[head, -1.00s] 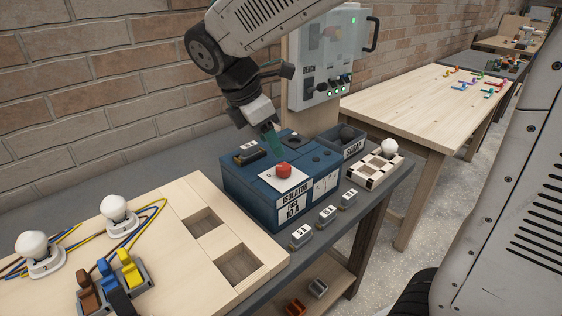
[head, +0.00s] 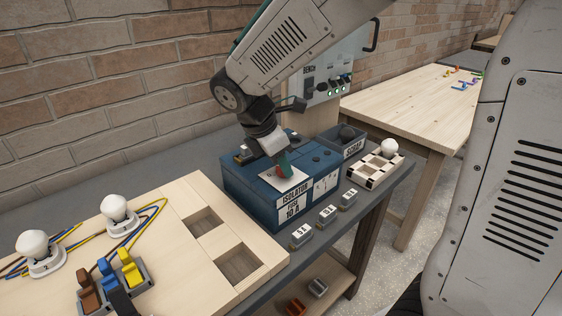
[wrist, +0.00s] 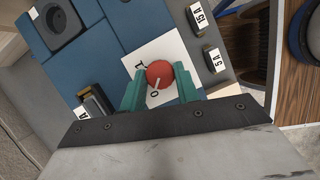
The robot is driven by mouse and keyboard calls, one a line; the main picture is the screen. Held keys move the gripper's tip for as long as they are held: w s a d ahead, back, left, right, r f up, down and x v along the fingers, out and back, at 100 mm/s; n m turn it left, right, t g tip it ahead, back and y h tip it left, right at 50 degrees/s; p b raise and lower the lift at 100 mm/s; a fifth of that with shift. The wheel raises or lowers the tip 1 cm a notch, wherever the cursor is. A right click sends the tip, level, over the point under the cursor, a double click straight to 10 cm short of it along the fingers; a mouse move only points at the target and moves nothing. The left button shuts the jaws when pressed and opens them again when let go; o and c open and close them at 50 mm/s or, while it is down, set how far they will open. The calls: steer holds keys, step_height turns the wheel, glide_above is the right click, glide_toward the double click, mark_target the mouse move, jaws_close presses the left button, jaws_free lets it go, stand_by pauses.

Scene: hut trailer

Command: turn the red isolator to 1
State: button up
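The red isolator knob (wrist: 160,74) sits on a white plate (wrist: 176,48) on top of the blue isolator box (head: 235,188). In the wrist view the plate shows an O mark and a second mark like a 1. The white line on the knob points towards the O. My gripper (wrist: 161,80) points down at the knob, its green fingers apart, one on each side. Small gaps seem to show between fingers and knob. In the head view my gripper (head: 284,168) hides most of the knob.
Several grey fuses, one a 5A fuse (head: 302,235), stand along the bench front. A scrap bin (head: 355,148) and a checkered tray (head: 366,180) are at the right. A wooden board (head: 185,262) with lamps and levers is at the left. A panel (head: 322,90) stands behind.

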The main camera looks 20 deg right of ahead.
steer(key=c, duration=0.3)
steer(key=m+g, duration=0.1)
steer(key=m, duration=0.3)
steer(key=shift+w+m+g, duration=0.2)
steer(key=shift+m+g, duration=0.1)
steer(key=shift+g, duration=0.1)
steer(key=m+g+y, duration=0.1)
steer(key=m, duration=0.2)
steer(key=shift+w+d+m, duration=0.1)
steer(key=shift+m, duration=0.3)
steer(key=m+g+y, duration=0.1)
steer(key=m, duration=0.3)
steer(key=shift+w+d, duration=0.1)
steer(key=shift+d+m+g+y, duration=0.15)
steer(key=shift+m+y, duration=0.45)
steer(key=shift+m, duration=0.8)
steer(key=shift+m+g+y, duration=0.25)
steer(key=shift+m+y, duration=0.35)
steer(key=shift+m, duration=0.8)
